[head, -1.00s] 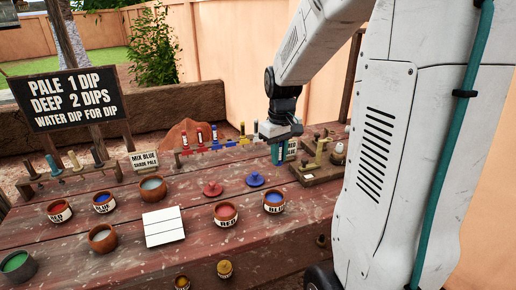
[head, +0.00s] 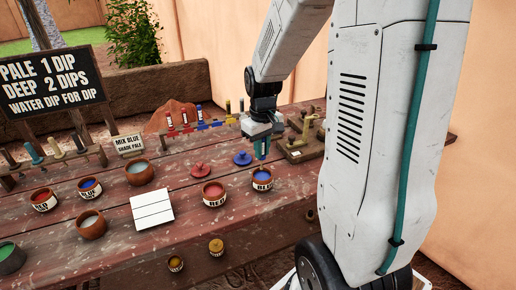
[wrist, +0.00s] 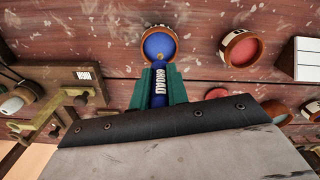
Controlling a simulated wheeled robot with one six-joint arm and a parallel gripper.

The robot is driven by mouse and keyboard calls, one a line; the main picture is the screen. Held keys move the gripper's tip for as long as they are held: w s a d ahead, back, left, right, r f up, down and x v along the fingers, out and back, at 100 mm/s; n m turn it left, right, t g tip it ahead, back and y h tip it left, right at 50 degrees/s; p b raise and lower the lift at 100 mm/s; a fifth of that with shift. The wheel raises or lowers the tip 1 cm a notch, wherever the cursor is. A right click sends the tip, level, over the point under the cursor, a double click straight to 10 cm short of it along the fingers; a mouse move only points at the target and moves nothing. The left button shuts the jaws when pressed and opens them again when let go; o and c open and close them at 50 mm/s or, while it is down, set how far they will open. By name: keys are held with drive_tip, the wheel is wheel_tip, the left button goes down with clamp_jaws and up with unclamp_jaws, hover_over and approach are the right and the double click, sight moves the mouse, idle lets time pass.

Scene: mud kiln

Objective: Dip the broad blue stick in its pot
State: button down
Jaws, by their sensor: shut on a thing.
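My gripper (head: 261,149) is shut on a blue stick (wrist: 159,88) with white lettering that seems to read BROAD. The stick points away from the wrist camera, between the green fingers. The blue pot (head: 262,184) stands on the table just below the gripper in the head view. In the wrist view the pot (wrist: 176,42) lies straight ahead, and the stick's tip overlaps the near part of its blue paint. I cannot tell whether the tip touches the paint or is above it.
A red pot (head: 214,201) stands left of the blue pot. Red (head: 200,169) and blue (head: 242,158) lids lie behind them. A white tile (head: 152,211) lies left. A wooden stand (head: 304,148) is at the back right. A sign (head: 128,144) reads MIX BLUE, SHADE PALE.

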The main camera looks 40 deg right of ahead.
sight(263, 157)
drive_tip(key=shift+s, duration=0.2)
drive_tip(key=shift+f, duration=0.1)
idle(0.6)
drive_tip(key=shift+f, duration=1.7)
drive_tip(key=shift+r, duration=0.1)
drive_tip(key=shift+r, duration=3.45)
